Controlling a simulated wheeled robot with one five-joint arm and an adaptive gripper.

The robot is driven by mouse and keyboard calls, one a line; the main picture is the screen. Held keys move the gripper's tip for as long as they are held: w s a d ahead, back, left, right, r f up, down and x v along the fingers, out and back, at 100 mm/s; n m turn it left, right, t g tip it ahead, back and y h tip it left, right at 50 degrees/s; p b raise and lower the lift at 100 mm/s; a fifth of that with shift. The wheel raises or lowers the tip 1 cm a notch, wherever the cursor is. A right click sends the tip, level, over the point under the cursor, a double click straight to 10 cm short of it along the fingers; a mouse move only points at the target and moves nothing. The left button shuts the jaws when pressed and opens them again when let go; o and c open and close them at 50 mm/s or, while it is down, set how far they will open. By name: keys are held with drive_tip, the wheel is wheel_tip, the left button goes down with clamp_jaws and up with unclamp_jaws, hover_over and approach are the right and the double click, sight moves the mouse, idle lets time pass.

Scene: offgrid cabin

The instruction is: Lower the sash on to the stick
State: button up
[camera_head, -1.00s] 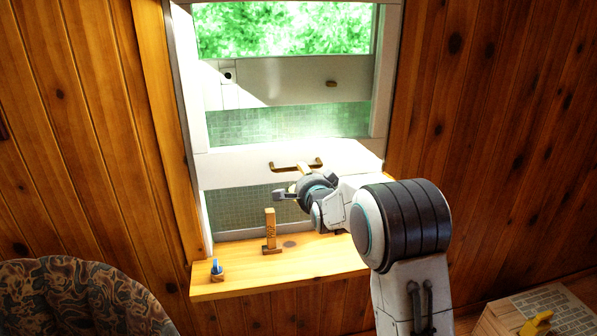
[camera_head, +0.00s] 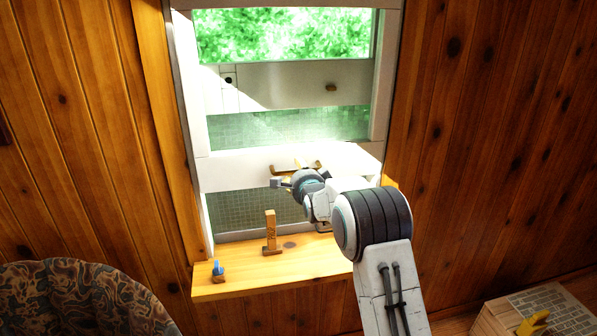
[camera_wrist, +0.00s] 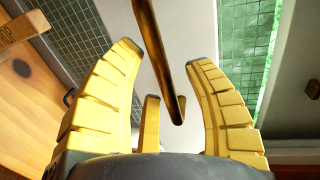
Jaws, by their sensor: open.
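The white window sash (camera_head: 228,172) is raised, its bottom rail above the sill with an opening below. A brass bar handle (camera_head: 284,167) is fixed to that rail. The wooden stick (camera_head: 270,230) stands upright on the sill, its top apart from the rail; part of it shows at the wrist view's left edge (camera_wrist: 18,30). My gripper (camera_head: 283,182) is at the handle. In the wrist view its yellow fingers (camera_wrist: 165,55) are open, with the brass handle (camera_wrist: 160,60) passing between them and no clear grip on it. My arm hides part of the rail's right side.
The wooden sill (camera_head: 240,285) carries a small blue-topped item (camera_head: 218,270) at its left end and a dark round spot beside the stick. A patterned chair (camera_head: 80,295) is at lower left. A box with a yellow object (camera_head: 533,323) is at lower right.

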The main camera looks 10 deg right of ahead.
drive_tip(key=shift+w, duration=0.25)
drive_tip(key=shift+f, duration=0.1)
clamp_jaws()
idle(0.4)
